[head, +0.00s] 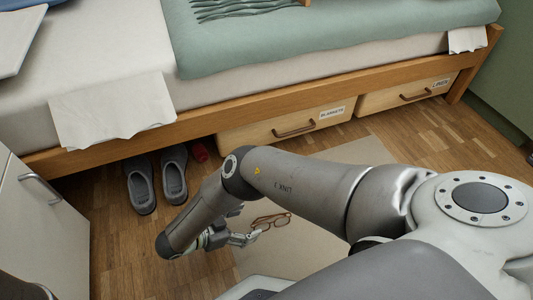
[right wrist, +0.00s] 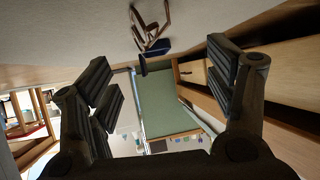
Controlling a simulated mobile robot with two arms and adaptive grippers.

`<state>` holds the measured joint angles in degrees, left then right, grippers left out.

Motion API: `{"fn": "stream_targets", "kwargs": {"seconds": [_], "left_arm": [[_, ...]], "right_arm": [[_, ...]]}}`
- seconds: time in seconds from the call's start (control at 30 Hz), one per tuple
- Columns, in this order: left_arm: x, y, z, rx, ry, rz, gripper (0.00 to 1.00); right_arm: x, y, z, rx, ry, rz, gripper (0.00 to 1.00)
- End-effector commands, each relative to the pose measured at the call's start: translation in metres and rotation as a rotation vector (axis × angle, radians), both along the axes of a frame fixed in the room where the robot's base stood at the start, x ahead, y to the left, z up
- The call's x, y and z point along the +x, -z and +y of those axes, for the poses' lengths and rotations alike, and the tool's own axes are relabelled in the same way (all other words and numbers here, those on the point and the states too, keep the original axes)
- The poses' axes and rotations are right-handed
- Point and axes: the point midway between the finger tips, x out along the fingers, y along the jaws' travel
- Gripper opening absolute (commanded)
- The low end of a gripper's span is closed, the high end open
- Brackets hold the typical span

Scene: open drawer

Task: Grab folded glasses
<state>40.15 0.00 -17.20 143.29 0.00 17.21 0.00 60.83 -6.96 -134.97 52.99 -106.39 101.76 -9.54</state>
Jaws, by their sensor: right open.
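The brown-framed glasses (head: 271,219) lie on the beige rug in the head view, close to my right gripper. In the right wrist view, brown frames (right wrist: 151,27) show at the top middle, beyond the fingers; I cannot tell how fully they are folded. My right gripper (head: 243,239) is low over the rug, just left of and nearer than the glasses. In the right wrist view its dark fingers (right wrist: 165,85) are wide apart with nothing between them. My left gripper is not in view.
Grey slippers (head: 141,186) and a red object (head: 199,152) are on the wooden floor by the bed (head: 110,70). Under-bed drawers (head: 285,127) are behind the beige rug (head: 320,255). A white cabinet (head: 40,230) stands at the left. Some rug around the glasses is clear.

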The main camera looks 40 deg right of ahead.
Motion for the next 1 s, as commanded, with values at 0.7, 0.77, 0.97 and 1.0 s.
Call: {"fn": "stream_targets", "kwargs": {"seconds": [0.7, 0.77, 0.97, 1.0], "left_arm": [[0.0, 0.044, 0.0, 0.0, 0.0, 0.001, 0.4], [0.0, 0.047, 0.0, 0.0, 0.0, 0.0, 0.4], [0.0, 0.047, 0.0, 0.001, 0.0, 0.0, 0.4], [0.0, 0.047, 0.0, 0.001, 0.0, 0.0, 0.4]], "right_arm": [[-0.012, 0.043, -0.075, 0.001, 0.004, 0.001, 0.77], [-0.012, 0.045, -0.081, 0.001, 0.004, 0.002, 0.77], [-0.013, 0.045, -0.086, 0.002, 0.004, 0.002, 0.77], [-0.013, 0.045, -0.086, 0.002, 0.004, 0.002, 0.77]]}}
